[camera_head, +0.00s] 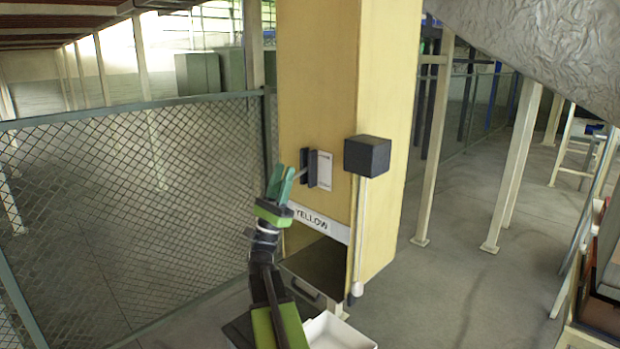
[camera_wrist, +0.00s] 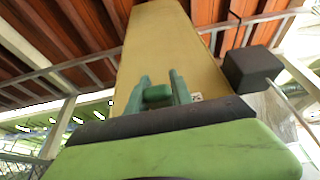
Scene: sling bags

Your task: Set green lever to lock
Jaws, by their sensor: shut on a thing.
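My gripper (camera_head: 281,183) has teal fingers and is raised in front of the yellow column, at the left of a dark bracket (camera_head: 311,168) on its face. In the wrist view my gripper (camera_wrist: 162,88) has a finger on each side of a short green piece, the green lever (camera_wrist: 157,96), and is shut on it. In the head view I cannot tell the lever apart from the fingers. The lever's base and any lock marking are hidden or too small to read.
The yellow column (camera_head: 318,70) carries a white notice (camera_head: 325,171) and a "YELLOW" label (camera_head: 320,222). A black box (camera_head: 367,155) with a hanging pale rod sits at its right edge. A dark bin (camera_head: 318,270) is below. A mesh fence (camera_head: 130,190) stands left.

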